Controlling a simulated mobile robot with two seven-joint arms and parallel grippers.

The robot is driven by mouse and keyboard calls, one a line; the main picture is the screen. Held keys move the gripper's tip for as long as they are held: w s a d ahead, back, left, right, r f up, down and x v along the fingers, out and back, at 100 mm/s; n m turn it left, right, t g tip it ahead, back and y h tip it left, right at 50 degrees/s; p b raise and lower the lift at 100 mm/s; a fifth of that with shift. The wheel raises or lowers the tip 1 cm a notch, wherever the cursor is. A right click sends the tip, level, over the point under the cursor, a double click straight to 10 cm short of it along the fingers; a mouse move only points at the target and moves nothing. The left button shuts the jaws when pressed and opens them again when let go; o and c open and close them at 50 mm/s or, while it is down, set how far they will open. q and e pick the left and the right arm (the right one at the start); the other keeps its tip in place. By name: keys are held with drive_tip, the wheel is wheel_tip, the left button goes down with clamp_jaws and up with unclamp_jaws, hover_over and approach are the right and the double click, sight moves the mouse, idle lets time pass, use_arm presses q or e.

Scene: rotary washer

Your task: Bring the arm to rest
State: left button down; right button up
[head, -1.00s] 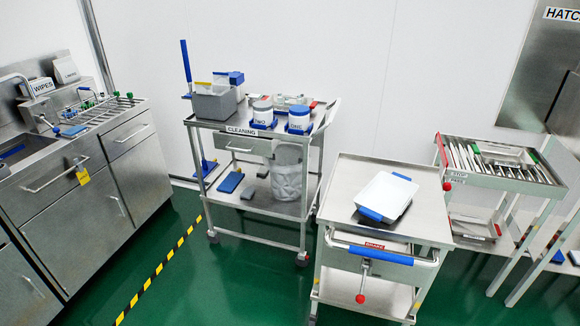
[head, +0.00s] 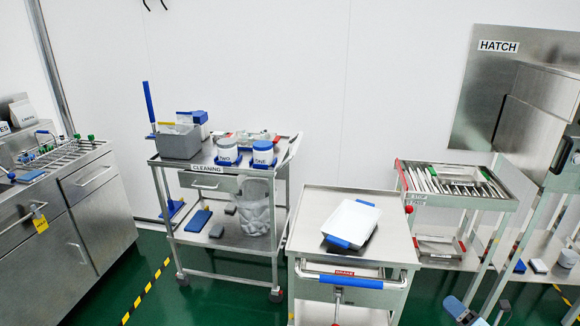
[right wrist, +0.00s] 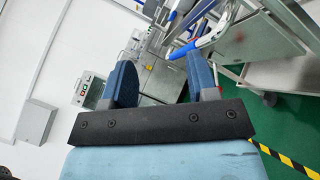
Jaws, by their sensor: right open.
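My right gripper (head: 478,308) shows at the bottom edge of the head view, in front of the slatted rack table. Only its end is in the picture. In the right wrist view its two blue fingers (right wrist: 161,80) stand apart with nothing between them. My left gripper is in neither view.
A steel trolley (head: 307,220) with a blue handle bears a white tray with blue ends (head: 354,219). Left of it stands the cleaning cart (head: 165,166). Green floor (head: 225,305) is clear at front left.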

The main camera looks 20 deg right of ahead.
drive_tip(key=s+a+f+m+g, duration=0.3)
drive_tip(key=s+a+m, duration=0.1)
drive_tip(key=a+m, duration=0.4)
drive_tip(key=s+a+f+m+g+h, duration=0.15)
drive_tip(key=s+a+m+g, duration=0.3)
drive_tip(key=a, duration=0.55)
drive_tip(key=s+a+f+m+g, duration=0.3)
drive_tip(key=s+a+m, duration=0.1)
drive_tip(key=a+m, duration=0.4)
drive_tip(key=a+m+t, duration=0.2)
drive_tip(key=a+m, duration=0.2)
drive_tip(key=a, duration=0.9)
use_arm(q)
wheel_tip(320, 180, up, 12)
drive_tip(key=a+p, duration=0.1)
drive_tip(key=p, duration=1.2)
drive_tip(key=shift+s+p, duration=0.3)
drive_tip(key=shift+p, duration=0.1)
use_arm(e)
wheel_tip(320, 180, up, 13)
drive_tip(key=shift+w, duration=0.2)
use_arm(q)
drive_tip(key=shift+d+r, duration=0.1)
use_arm(e)
drive_tip(key=shift+r+y, duration=0.1)
drive_tip(key=shift+y, duration=0.15)
drive_tip(key=shift+d, duration=0.1)
